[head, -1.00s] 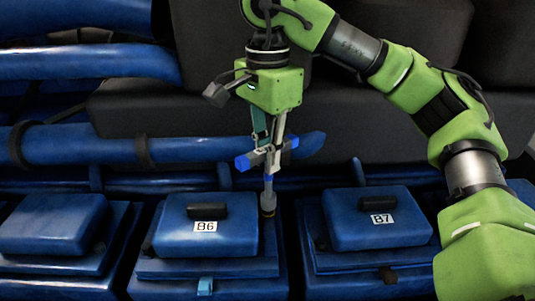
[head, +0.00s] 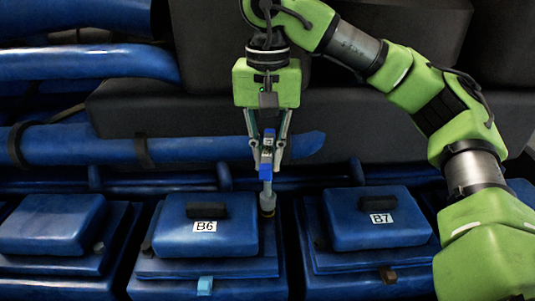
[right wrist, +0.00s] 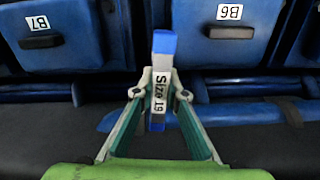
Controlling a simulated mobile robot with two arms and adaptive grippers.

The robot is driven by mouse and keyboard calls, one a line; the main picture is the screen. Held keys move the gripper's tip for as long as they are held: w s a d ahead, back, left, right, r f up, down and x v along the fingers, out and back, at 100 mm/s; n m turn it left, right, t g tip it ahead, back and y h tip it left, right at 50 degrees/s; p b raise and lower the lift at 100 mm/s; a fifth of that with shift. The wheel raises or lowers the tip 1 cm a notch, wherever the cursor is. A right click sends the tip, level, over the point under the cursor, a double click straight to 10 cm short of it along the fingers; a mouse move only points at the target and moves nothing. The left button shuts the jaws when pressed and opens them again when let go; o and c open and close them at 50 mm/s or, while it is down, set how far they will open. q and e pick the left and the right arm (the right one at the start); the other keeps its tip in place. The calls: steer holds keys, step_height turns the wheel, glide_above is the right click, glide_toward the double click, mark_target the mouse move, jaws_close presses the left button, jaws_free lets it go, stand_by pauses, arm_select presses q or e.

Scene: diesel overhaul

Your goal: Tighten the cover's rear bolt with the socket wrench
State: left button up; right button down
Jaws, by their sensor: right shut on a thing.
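My right gripper (head: 267,160) is shut on the socket wrench (head: 266,172), which has blue handle ends and a grey shaft pointing straight down. Its socket end (head: 267,203) is at the rear right edge of the blue cover labelled B6 (head: 205,240). The bolt under the socket is hidden, so I cannot tell how fully it is seated. In the right wrist view, the fingers (right wrist: 160,93) pinch the wrench (right wrist: 161,55), whose label reads "Size 19". My left gripper is not in view.
Cover B7 (head: 375,235) stands to the right, and another blue cover (head: 50,225) stands to the left. A thick blue pipe (head: 200,148) runs behind the wrench. Dark engine blocks (head: 410,130) fill the back.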

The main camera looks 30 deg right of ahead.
steer(key=n, duration=1.3)
steer(key=shift+n, duration=0.4)
steer(key=shift+f, duration=0.1)
steer(key=shift+f+b, duration=0.55)
steer(key=shift+f, duration=0.15)
steer(key=shift+r+m, duration=0.1)
steer(key=shift+m, duration=0.6)
steer(key=m+p, duration=0.1)
steer(key=m, duration=0.3)
steer(key=shift+n, duration=0.4)
steer(key=c, duration=2.7)
jaws_free()
steer(key=shift+c, duration=0.2)
